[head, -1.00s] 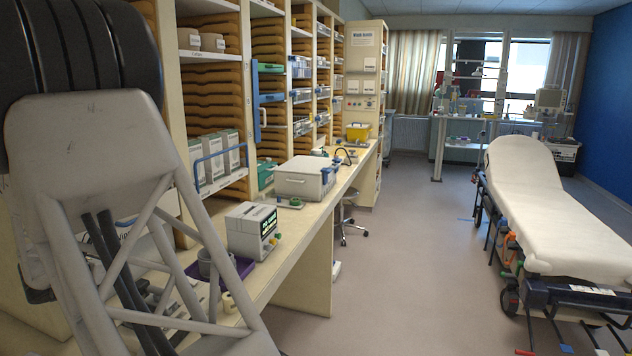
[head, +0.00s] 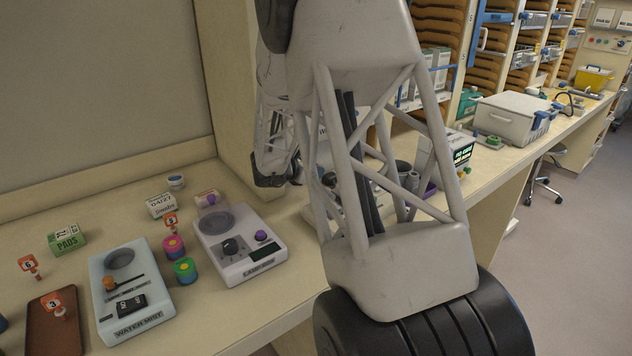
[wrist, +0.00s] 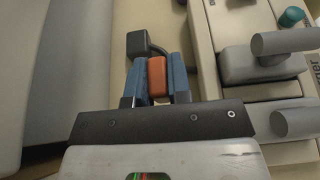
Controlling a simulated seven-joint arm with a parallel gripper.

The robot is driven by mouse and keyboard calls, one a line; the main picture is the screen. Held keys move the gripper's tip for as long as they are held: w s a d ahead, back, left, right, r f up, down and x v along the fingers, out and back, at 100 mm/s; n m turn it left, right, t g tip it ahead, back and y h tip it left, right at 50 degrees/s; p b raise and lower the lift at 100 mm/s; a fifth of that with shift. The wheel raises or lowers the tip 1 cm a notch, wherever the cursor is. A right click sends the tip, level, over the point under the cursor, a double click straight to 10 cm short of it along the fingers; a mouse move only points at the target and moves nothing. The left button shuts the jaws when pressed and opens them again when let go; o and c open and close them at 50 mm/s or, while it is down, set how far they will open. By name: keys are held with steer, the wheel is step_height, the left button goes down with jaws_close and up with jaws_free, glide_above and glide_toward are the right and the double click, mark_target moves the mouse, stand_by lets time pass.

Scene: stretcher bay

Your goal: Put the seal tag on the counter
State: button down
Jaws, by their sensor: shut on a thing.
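In the wrist view my gripper (wrist: 158,82) has its two blue fingers shut on a small orange block, which I take to be the seal tag (wrist: 157,77). A dark block with a curved dark cord (wrist: 138,46) shows just beyond the fingertips; I cannot tell whether it is joined to the orange piece. The beige counter (head: 262,297) runs from the near left to the far right in the head view. There, my arm's links hide much of its middle, and the held piece cannot be made out.
Left on the counter are a water mist device (head: 130,295), a lamp device (head: 240,245), a green pads box (head: 67,238), coloured discs (head: 185,270), numbered orange markers (head: 57,303) and a brown tray (head: 44,335). A grey-cylindered device (wrist: 262,62) stands right of my gripper.

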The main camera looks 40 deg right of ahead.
steer(key=shift+f, duration=0.1)
steer(key=shift+f, duration=1.8)
steer(key=shift+f, duration=0.1)
steer(key=c, duration=1.1)
jaws_free()
steer(key=shift+o, duration=0.2)
steer(key=v, duration=1.2)
